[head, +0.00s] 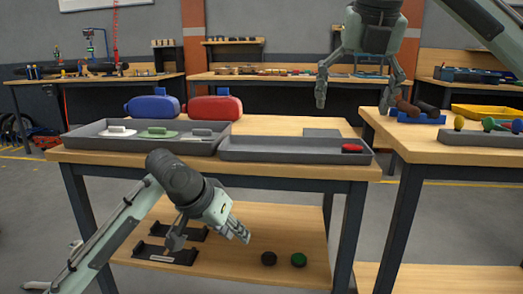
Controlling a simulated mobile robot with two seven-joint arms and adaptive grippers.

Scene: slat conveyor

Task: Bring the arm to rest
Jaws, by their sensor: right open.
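My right gripper (354,98) hangs from the upper right, pointing down with its two fingers spread wide. It is empty, in the air above the right end of the middle table (290,172). My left gripper (207,240) is at the end of the arm from the lower left. It is in front of the table, below the tabletop, with its fingers apart and nothing seen between them. It partly covers the lower shelf (305,225) behind it.
The tabletop bears a left grey tray (95,143) with several flat pieces, and a right grey tray (270,150) with a red piece (352,148). Blue (153,107) and red (215,108) cases stand behind.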

